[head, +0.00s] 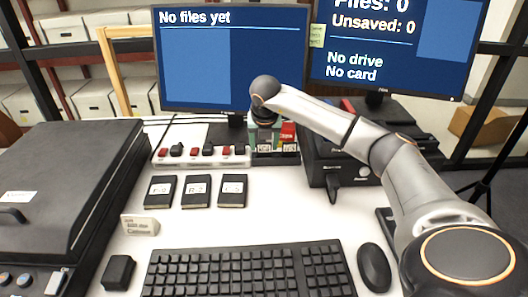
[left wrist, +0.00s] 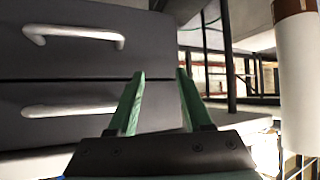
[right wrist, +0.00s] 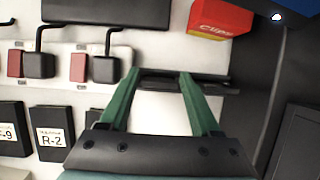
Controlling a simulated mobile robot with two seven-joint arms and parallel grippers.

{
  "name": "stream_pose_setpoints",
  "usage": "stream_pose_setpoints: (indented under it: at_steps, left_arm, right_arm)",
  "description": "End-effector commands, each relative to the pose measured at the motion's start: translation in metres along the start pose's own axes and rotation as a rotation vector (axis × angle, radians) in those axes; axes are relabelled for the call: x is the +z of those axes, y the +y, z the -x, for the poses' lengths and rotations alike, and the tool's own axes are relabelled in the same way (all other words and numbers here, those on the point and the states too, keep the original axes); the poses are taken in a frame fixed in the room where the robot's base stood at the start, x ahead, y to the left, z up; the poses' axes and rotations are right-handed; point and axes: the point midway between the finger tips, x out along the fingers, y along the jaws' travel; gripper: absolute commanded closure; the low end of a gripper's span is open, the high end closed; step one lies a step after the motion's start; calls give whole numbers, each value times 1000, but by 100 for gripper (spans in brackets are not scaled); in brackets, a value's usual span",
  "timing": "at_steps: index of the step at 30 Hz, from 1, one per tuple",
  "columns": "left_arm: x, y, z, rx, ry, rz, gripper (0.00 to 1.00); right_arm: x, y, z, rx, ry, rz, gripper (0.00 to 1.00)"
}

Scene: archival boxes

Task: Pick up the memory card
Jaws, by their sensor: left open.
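I cannot make out a memory card for certain in any view. My right gripper (head: 265,139) points down in front of the monitors, over a small dark holder (head: 288,157) with pale labels. In the right wrist view its green fingers (right wrist: 158,82) are apart, with only a dark edge and white tabletop showing between them. Whether a card stands in the holder is hidden or too small to tell. My left gripper (left wrist: 160,78) shows only in its wrist view, open and empty, facing dark drawers.
A power strip (head: 215,161) lies left of the holder, with three labelled black cases (head: 196,191) in front. A red clips box (right wrist: 220,18) stands close to my right gripper.

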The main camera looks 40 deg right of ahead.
Motion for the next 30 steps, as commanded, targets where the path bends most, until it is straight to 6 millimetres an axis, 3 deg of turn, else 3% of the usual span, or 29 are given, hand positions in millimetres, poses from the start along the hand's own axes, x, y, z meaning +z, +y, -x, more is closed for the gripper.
stream_pose_setpoints:
  at_steps: [2, 16, 30]
  left_arm:
    - [0, 0, 0, 0, 0, 0, 50]
    - [1, 0, 0, 0, -2, 0, 50]
    - [7, 2, 1, 5, -35, 8, 50]
  right_arm:
    - [0, 0, 0, 0, 0, 0, 46]
    - [0, 0, 0, 0, 0, 0, 99]
    - [5, 0, 12, 1, -2, -1, 100]
